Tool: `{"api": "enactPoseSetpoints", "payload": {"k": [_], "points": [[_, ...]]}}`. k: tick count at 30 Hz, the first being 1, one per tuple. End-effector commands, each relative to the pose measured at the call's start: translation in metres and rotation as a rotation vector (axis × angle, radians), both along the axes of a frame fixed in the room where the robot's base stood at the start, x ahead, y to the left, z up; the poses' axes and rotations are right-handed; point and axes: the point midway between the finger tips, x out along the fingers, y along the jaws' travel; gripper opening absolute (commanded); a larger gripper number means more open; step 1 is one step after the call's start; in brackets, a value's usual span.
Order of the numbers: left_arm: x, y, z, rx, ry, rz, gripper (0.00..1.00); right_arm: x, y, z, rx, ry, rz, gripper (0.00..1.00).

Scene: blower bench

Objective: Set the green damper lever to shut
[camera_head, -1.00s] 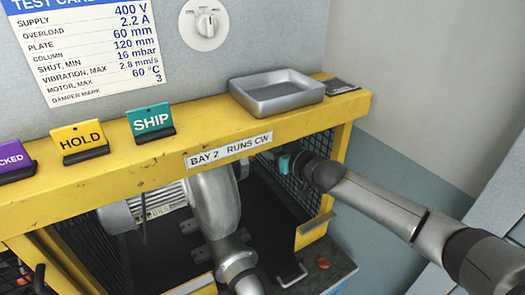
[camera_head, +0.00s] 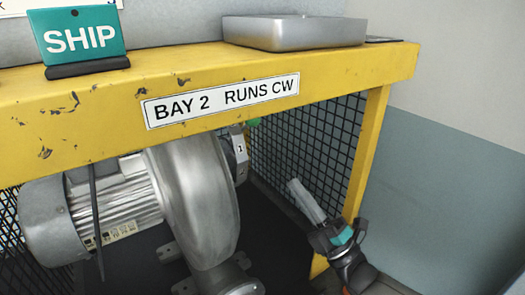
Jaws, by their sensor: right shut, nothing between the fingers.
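A small green part (camera_head: 254,122), which looks like the knob of the damper lever, shows just under the yellow beam, beside the blower's outlet. The beam hides most of it, so the lever's position cannot be told. A grey plate marked 1 (camera_head: 240,148) sits just below and left of it. My right gripper (camera_head: 294,186) is inside the bay at the right, below and to the right of the green part and apart from it. Its grey fingers are shut, empty and point up and left. My left gripper is not in view.
The yellow beam (camera_head: 225,69) crosses above the bay, with a SHIP sign (camera_head: 78,38) and a metal tray (camera_head: 294,32) on it. The blower housing (camera_head: 196,200) fills the left. Black mesh (camera_head: 310,140) and a yellow post (camera_head: 367,150) bound the right side.

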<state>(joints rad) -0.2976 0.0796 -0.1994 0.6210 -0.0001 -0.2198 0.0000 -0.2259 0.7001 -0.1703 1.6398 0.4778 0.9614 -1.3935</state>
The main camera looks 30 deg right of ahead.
Motion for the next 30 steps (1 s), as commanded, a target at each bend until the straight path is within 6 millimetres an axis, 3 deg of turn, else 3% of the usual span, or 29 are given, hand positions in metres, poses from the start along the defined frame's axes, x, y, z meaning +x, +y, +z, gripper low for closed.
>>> {"api": "enactPoseSetpoints", "payload": {"k": [4,8,24,30], "points": [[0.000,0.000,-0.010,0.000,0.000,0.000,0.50,-0.013,-0.004,-0.006,-0.054,-0.069,-0.065,0.00],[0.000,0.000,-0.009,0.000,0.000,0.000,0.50,-0.010,-0.003,0.000,-0.065,-0.083,-0.078,0.00],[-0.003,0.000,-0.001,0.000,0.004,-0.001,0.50,0.058,0.023,0.064,-0.064,-0.082,-0.074,0.00],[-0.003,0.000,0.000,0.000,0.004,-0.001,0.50,0.076,0.029,0.079,-0.064,-0.080,-0.075,0.00]]}}
